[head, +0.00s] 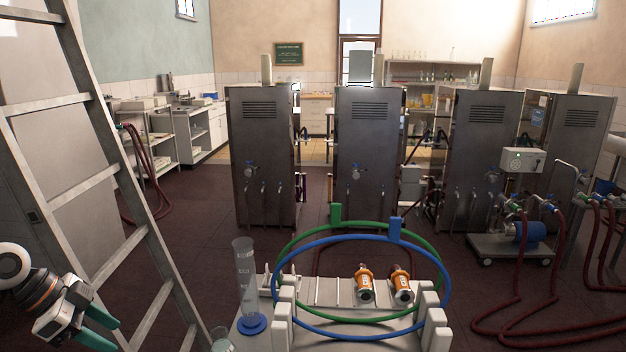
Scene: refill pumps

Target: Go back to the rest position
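My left gripper (112,335) is at the lower left, in front of the ladder's foot. Its two teal-tipped fingers look spread apart with nothing between them. My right gripper and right arm are not in view. On a light rack (382,331) at bottom centre, two orange-and-metal pump-like parts (365,287) (402,287) lie side by side. A green ring (290,240) and a blue ring (447,290) stand around them. My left gripper is well left of the rack and touches nothing there.
A metal ladder (70,185) leans at the left. A clear measuring cylinder (246,280) on a blue base stands left of the rings. Several steel cabinets (262,160) stand behind. A wheeled pump cart (510,250) and dark red hoses (590,255) occupy the right floor.

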